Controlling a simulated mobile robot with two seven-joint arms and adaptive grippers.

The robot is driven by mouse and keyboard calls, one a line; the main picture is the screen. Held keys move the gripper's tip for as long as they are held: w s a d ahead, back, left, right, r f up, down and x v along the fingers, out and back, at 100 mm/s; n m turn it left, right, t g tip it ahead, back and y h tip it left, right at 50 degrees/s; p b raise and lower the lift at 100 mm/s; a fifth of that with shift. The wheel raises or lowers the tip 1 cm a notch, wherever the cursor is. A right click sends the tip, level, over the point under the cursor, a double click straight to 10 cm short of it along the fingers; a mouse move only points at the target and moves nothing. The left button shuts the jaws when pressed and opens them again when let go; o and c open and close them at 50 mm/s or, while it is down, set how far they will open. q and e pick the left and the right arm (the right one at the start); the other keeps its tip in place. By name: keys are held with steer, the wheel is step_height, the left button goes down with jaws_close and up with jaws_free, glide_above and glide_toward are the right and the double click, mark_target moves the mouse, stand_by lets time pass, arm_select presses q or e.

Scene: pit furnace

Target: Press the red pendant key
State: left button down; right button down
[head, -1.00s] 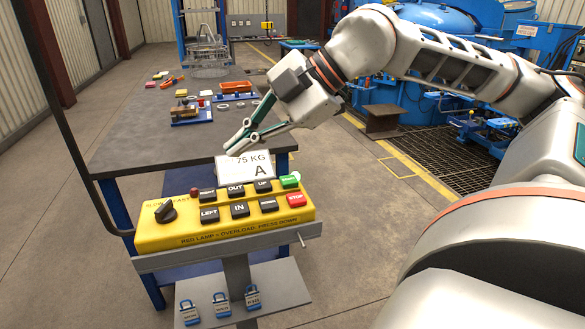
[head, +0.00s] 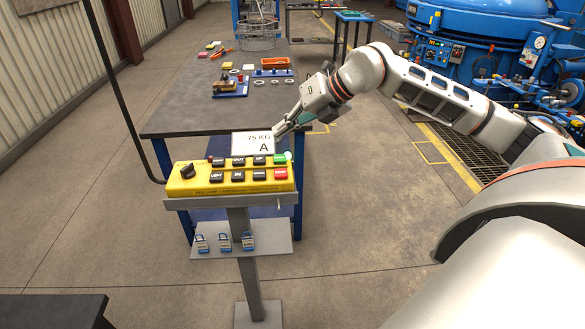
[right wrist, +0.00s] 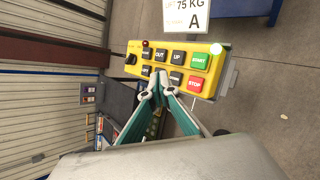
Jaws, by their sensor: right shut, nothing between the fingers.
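The red key marked STOP (head: 281,174) is at the right end of the lower key row on the yellow pendant (head: 230,188). It also shows in the right wrist view (right wrist: 195,87), just below the green START key (right wrist: 200,61). My right gripper (head: 277,132) is shut and empty, near the upper right corner of the 75 KG A sign, behind the pendant in the picture. In the right wrist view its fingertips (right wrist: 160,87) cover part of the lower black keys, left of the red key. No contact can be made out. My left gripper is not in view.
The white sign (head: 254,143) stands behind the pendant. A dark worktable (head: 190,115) with small parts and an orange tray (head: 275,63) lies beyond. Blue furnace equipment (head: 480,40) stands at the back right.

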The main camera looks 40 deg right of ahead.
mark_target(284, 172)
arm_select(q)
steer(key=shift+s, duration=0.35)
arm_select(e)
steer(key=shift+a+f+n, duration=0.1)
steer(key=shift+f+n, duration=0.3)
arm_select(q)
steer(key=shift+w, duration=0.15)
arm_select(e)
steer(key=shift+f, duration=0.1)
